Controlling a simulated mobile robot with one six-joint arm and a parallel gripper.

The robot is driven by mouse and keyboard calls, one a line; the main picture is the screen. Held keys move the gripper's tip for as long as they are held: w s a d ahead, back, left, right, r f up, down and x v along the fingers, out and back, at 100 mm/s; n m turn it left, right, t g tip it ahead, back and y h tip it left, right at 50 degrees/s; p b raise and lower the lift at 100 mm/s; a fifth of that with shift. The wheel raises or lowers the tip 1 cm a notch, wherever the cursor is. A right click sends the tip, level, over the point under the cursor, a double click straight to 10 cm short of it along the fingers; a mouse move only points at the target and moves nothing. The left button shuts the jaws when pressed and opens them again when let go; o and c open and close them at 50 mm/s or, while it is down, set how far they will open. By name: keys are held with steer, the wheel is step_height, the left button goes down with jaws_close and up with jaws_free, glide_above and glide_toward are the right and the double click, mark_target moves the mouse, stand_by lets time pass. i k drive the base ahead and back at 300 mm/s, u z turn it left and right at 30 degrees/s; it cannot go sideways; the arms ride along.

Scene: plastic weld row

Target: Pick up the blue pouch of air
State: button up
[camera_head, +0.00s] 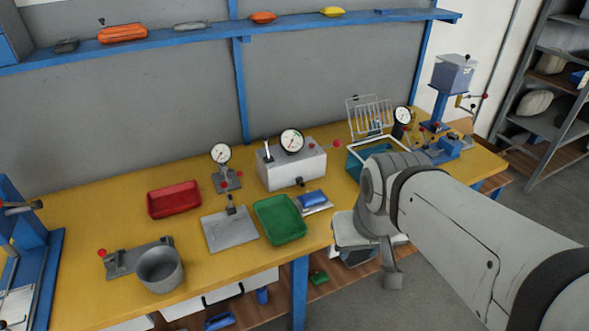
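The yellow bench (85,215) also carries a green tray (280,219), a red tray (174,199), a grey pot (160,270), a white gauge box (291,167) and a teal basket (357,163). A blue shelf (175,39) with coloured pouches runs above. Open floor lies at lower right.

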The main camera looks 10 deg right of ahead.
mark_target(314, 198)
steer(key=z, duration=0.05)
steer(key=i, duration=1)
steer(key=u, duration=0.1)
